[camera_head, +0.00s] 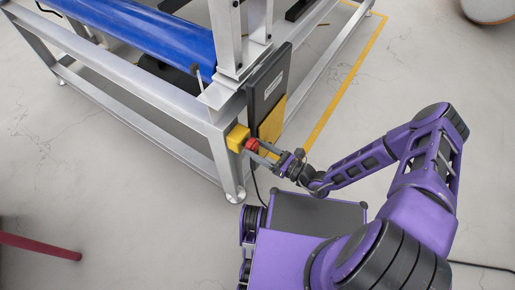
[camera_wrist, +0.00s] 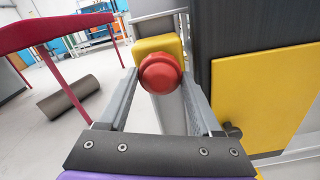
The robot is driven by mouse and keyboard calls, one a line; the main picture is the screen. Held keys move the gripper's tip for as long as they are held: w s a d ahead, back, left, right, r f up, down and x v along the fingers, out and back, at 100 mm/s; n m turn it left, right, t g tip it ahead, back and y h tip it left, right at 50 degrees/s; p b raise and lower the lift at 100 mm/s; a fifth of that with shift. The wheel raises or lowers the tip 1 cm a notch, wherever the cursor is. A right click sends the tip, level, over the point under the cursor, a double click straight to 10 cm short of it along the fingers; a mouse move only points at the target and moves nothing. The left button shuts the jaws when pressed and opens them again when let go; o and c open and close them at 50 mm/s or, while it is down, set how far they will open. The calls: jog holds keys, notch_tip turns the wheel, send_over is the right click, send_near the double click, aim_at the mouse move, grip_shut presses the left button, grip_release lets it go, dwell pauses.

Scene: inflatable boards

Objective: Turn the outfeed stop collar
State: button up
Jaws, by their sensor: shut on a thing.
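The collar is a round red knob (camera_wrist: 161,72) on a yellow box (camera_wrist: 160,45) in the wrist view. In the head view the red knob (camera_head: 252,145) sits on the yellow box (camera_head: 238,138), fixed to the corner of the grey machine frame. My gripper (camera_wrist: 161,80) has one finger on each side of the red knob and is shut on it. In the head view my gripper (camera_head: 257,148) reaches the knob from the right. The knob's back, against the box, is hidden.
A dark panel with a yellow plate (camera_head: 271,122) stands right beside the box. A blue roller (camera_head: 140,30) lies in the frame (camera_head: 135,85). Floor at right is clear.

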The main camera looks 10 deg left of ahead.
jog(key=shift+m, duration=0.7)
jog(key=o, duration=1.4)
jog(key=shift+d, duration=0.1)
jog(key=v, duration=1.7)
jog(key=shift+s+d, duration=0.1)
jog(key=shift+s, duration=0.05)
